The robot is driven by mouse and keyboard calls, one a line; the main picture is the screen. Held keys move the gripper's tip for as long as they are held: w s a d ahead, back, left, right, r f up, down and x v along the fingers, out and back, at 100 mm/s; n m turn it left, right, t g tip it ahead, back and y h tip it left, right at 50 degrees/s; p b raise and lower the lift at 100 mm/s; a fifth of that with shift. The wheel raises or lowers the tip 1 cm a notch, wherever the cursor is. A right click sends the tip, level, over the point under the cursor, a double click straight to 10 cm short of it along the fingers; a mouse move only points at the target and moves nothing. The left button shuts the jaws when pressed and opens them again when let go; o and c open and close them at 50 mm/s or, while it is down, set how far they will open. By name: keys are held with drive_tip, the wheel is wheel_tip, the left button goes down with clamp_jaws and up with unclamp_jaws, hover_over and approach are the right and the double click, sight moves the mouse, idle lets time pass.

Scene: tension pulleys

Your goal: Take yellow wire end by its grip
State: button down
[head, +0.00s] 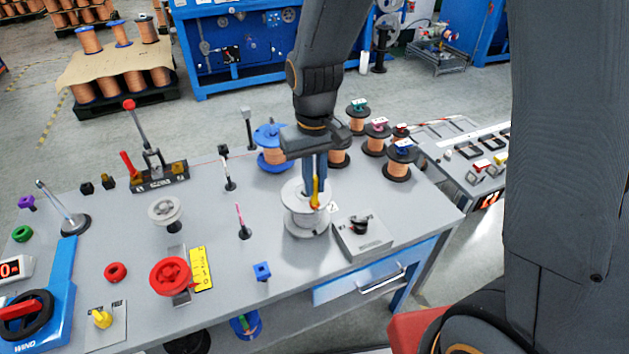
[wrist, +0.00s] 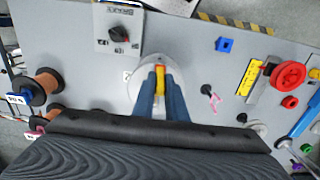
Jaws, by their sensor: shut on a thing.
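The yellow grip of the wire end (head: 315,191) stands over a light grey spool (head: 306,222) on the bench. My gripper (head: 314,182) points straight down above the spool, its blue fingers shut on the yellow grip. In the wrist view the yellow grip (wrist: 160,78) shows between the blue fingertips (wrist: 160,88), with the spool (wrist: 137,84) behind them. The fingers hide much of the grip and the spool's middle. I cannot make out the wire itself.
A grey box with a black knob (head: 360,235) stands close right of the spool. A blue-flanged copper spool (head: 270,146) and several other copper spools are behind. A pink-tipped post (head: 242,223) stands to the left. The front bench edge beside the blue drawer (head: 375,275) is clear.

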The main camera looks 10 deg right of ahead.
sight(315, 176)
drive_tip(key=shift+r+p, duration=1.55)
drive_tip(key=shift+p, duration=0.1)
idle(0.5)
drive_tip(key=shift+r+p, duration=0.3)
drive_tip(key=shift+r, duration=0.15)
idle(0.3)
